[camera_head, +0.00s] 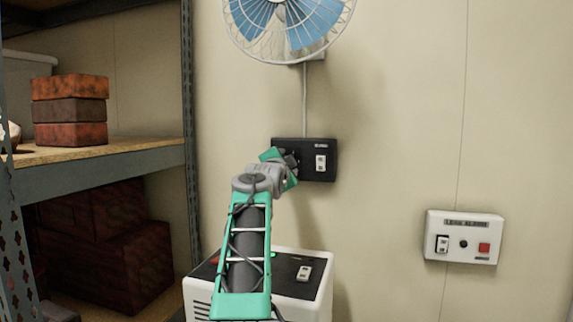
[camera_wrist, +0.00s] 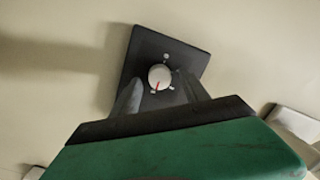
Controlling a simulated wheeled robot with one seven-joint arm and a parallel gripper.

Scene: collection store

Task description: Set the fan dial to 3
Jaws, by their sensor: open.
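The black fan control panel (camera_head: 318,172) is on the wall below the fan (camera_head: 290,22). In the head view my gripper (camera_head: 284,157) covers its left part, hiding the dial.
A white-sided box with a black top (camera_head: 302,290) and a switch stands below my arm. A white alarm panel (camera_head: 463,238) with a switch and red button is on the wall at right. A shelf (camera_head: 100,178) with reddish boxes (camera_head: 70,110) stands at left.

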